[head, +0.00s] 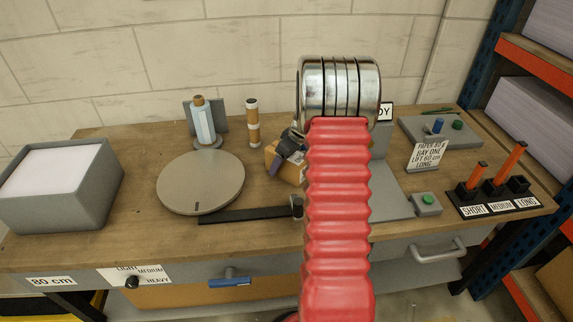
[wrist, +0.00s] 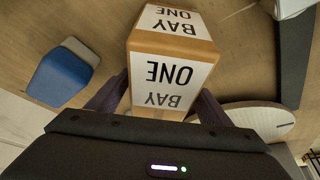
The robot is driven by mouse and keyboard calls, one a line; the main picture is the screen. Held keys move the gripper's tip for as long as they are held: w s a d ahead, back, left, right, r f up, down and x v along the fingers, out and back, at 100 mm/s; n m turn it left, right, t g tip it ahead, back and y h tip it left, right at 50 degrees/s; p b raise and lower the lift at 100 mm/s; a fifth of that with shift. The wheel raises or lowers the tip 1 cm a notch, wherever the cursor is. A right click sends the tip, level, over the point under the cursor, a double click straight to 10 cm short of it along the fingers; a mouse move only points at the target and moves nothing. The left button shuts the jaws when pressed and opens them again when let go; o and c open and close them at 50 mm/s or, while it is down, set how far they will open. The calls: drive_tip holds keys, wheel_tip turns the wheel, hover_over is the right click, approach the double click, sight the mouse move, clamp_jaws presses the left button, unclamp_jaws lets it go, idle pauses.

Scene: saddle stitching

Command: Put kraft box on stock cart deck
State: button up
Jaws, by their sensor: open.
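The kraft box (wrist: 170,65) is large in the middle of the wrist view, with white labels reading BAY ONE on two faces. In the head view the box (head: 291,172) shows only partly on the workbench, behind my gripper (head: 285,155) and red arm. My gripper (wrist: 158,102) is open, its dark fingers on either side of the box's near end. I cannot tell whether they touch it. I cannot make out the stock cart deck in either view.
The workbench (head: 130,158) holds a round grey turntable (head: 200,182), a black bar (head: 245,215), a bottle (head: 203,125), a striped cylinder (head: 253,125) and a grey bin (head: 62,185). A sign (head: 428,156), orange-handled tools and a shelf rack stand to the right.

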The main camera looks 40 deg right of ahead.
drive_tip(key=c, duration=1.7)
drive_tip(key=shift+c, duration=0.2)
drive_tip(key=shift+r, duration=0.15)
wheel_tip(320, 180, up, 10)
drive_tip(key=shift+r, duration=0.2)
